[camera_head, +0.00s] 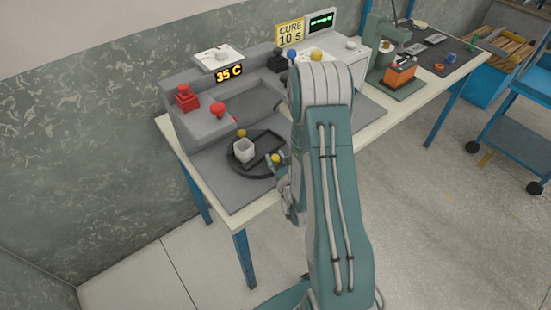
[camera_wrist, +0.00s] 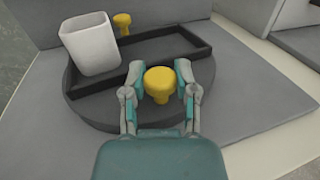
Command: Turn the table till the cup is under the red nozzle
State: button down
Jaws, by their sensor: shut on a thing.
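The round dark turntable (camera_head: 263,175) sits on the grey base of the machine, and it shows in the wrist view (camera_wrist: 92,112) too. A white square cup (camera_head: 244,151) stands upright on its left part, also seen in the wrist view (camera_wrist: 90,45). My gripper (camera_wrist: 160,80) is shut on the near yellow knob (camera_wrist: 160,78) at the turntable's rim. A second yellow knob (camera_head: 242,133) is at the far rim behind the cup. A red-topped part (camera_head: 218,109) is on the machine's left block, behind and left of the cup; the nozzle's outlet cannot be made out.
A raised black frame (camera_wrist: 188,42) crosses the turntable beside the cup. A red block (camera_head: 187,98) is on the machine's left end. My arm hides part of the machine.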

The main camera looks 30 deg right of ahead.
jog(key=shift+w, duration=0.1)
jog(key=shift+c, duration=1.8)
grip_release()
notch_tip(320, 180, up, 10)
jog(key=shift+w+f, duration=0.1)
